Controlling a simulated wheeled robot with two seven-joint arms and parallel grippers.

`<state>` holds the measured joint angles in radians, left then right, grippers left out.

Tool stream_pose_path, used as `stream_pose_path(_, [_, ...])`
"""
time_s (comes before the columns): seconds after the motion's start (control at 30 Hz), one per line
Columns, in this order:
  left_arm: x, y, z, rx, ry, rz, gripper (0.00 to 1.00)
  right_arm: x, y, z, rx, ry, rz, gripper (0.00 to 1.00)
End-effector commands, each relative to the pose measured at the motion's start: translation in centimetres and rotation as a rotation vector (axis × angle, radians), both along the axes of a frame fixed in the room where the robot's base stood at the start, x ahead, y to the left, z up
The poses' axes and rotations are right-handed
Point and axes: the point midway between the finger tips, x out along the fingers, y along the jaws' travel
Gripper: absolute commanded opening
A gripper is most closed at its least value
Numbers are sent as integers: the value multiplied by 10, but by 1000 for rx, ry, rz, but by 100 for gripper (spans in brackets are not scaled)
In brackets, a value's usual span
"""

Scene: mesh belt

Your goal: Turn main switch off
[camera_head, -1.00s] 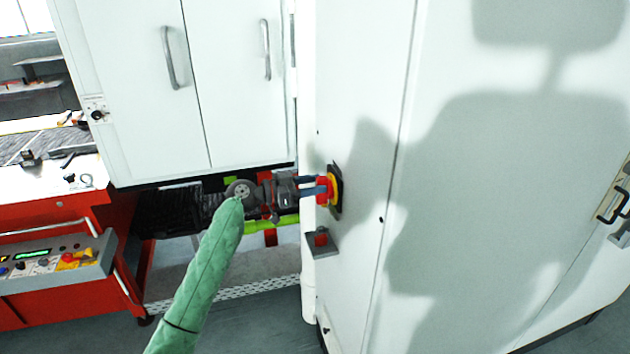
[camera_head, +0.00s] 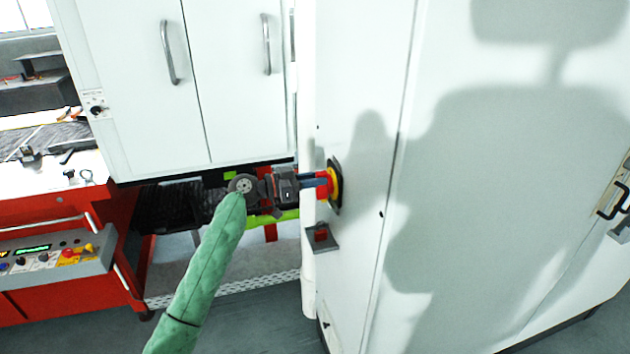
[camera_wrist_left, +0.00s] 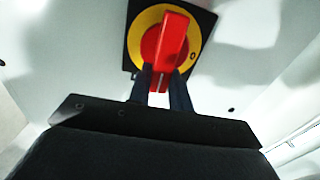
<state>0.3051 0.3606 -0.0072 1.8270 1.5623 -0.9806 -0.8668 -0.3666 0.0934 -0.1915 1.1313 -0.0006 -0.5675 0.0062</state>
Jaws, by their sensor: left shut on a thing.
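The main switch is a red rotary handle (camera_wrist_left: 172,42) on a round yellow plate (camera_wrist_left: 148,22) with a black square backing, mounted on the white cabinet face. In the left wrist view the red handle stands tilted slightly, and an "0" mark shows on the yellow at its right. In the head view the red handle (camera_head: 322,185) and the yellow plate (camera_head: 336,185) are seen from the side. My left gripper (camera_head: 318,180) reaches it from the left and is shut on the handle; its two dark fingers also show in the left wrist view (camera_wrist_left: 163,85). My right gripper is not in view.
A small grey box with a red part (camera_head: 321,236) juts from the cabinet (camera_head: 360,60) just below the switch. A white two-door unit (camera_head: 150,110) overhangs my left forearm. A red console (camera_head: 60,260) with buttons stands at the left.

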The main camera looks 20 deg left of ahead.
Motion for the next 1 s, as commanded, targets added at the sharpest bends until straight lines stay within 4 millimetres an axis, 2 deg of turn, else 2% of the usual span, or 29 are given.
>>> stream_pose_path(0.1, [1,1,-3,-26,38,0,0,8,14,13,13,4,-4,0])
stream_pose_path(0.27, [4,3,-4,-85,125,0,0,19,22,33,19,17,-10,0])
stream_pose_path(0.4, [6,4,-5,-154,226,1,0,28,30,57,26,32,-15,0])
stream_pose_path(0.7, [11,8,-6,-315,464,1,0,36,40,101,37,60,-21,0])
stream_pose_path(1.0, [16,11,-8,-476,700,2,0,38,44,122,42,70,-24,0])
